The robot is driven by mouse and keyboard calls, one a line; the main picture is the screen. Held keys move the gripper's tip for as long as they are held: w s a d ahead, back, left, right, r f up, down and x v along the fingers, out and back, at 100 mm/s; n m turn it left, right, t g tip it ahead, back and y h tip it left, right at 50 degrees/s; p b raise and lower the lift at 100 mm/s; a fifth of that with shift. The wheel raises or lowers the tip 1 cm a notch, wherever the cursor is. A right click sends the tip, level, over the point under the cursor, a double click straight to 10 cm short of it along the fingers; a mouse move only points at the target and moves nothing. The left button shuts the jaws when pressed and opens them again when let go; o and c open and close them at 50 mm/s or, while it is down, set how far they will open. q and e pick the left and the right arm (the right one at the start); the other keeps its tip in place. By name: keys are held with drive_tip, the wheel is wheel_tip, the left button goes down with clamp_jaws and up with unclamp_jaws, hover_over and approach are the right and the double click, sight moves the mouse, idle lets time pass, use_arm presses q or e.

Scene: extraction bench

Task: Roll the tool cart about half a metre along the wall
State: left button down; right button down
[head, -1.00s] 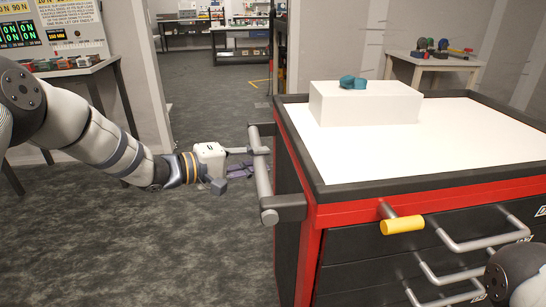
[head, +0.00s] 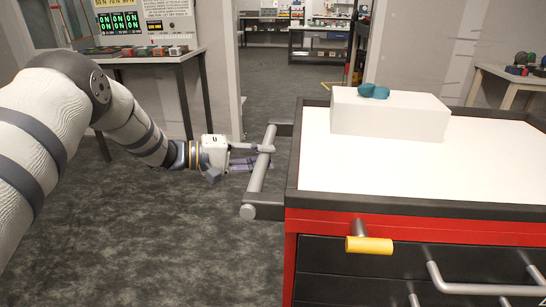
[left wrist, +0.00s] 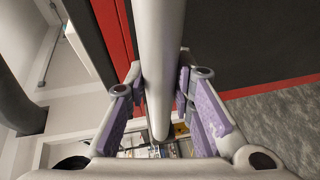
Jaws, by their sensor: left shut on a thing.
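The tool cart (head: 385,218) is red and black with a white top, at the right of the head view. Its grey push handle (head: 262,175) sticks out from the cart's left side. My left gripper (head: 262,156) is shut on this handle bar towards its far end. In the left wrist view, the handle bar (left wrist: 158,70) runs between the purple finger pads of the left gripper (left wrist: 160,105). My right gripper is out of the picture.
A white block (head: 390,115) with a teal item (head: 373,91) on it rests on the cart top. A yellow-gripped handle (head: 369,245) projects at the cart's front. A table (head: 175,60) stands left of the doorway, another (head: 510,78) behind at right. Grey floor (head: 150,240) left of the cart is clear.

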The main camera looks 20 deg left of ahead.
use_arm(q)
drive_tip(key=shift+a+f, duration=0.1)
drive_tip(key=shift+a, duration=0.2)
drive_tip(key=c, duration=1.4)
unclamp_jaws()
drive_tip(key=shift+a, duration=0.1)
drive_tip(key=shift+o, duration=0.2)
drive_tip(key=shift+s, duration=0.1)
drive_tip(key=v, duration=1.2)
